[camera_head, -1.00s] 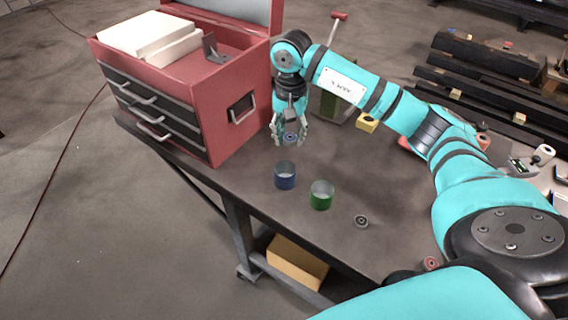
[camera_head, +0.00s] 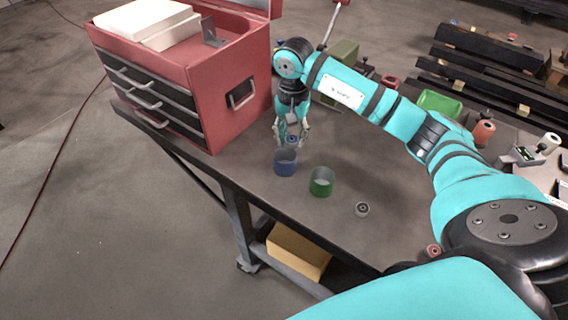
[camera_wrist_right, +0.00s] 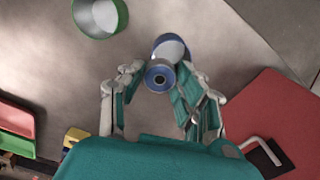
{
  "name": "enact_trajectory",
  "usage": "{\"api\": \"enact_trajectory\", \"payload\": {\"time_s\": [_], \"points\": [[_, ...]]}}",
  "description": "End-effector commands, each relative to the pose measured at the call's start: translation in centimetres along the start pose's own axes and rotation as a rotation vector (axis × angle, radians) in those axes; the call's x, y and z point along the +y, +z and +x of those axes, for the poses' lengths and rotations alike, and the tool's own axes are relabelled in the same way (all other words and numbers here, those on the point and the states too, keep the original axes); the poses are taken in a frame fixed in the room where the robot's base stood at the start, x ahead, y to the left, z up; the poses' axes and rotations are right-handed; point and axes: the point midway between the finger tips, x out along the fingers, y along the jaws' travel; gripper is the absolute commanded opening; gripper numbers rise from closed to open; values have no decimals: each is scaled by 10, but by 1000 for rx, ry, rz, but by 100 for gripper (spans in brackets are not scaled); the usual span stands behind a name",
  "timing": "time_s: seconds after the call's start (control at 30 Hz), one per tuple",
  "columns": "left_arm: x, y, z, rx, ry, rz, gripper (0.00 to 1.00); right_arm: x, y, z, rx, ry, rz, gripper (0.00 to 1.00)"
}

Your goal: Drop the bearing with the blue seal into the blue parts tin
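The bearing with the blue seal (camera_wrist_right: 159,76) is between the fingertips of my right gripper (camera_head: 291,138); the bearing also shows in the head view (camera_head: 292,140). The right gripper (camera_wrist_right: 160,75) is shut on it and holds it above the bench. The blue parts tin (camera_head: 285,168) stands upright, just in front of the gripper and below it. In the wrist view the blue tin (camera_wrist_right: 174,46) shows past the bearing, which hides part of it. My left gripper is not in view.
A green tin (camera_head: 321,187) stands close to the right of the blue one. Another bearing (camera_head: 362,209) lies on the bench (camera_head: 335,220), and a reddish one (camera_head: 433,251) lies near my arm. A red tool chest (camera_head: 238,90) stands left of the gripper.

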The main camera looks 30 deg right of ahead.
Motion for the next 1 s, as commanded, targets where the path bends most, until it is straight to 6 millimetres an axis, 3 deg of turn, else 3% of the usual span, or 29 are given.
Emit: {"api": "enact_trajectory", "payload": {"time_s": [0.03, 0.2, 0.53, 0.67, 1.0], "points": [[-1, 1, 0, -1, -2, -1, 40, 0, 0, 0, 0, 0, 0, 40], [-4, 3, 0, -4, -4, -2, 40, 0, 0, 0, 0, 0, 0, 60], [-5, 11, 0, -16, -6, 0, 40, 0, 0, -6, 1, -1, 0, 60], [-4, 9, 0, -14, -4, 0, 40, -1, -1, -25, 4, -4, 1, 60], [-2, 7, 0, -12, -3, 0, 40, 0, -1, -95, 3, -4, 0, 60]]}}
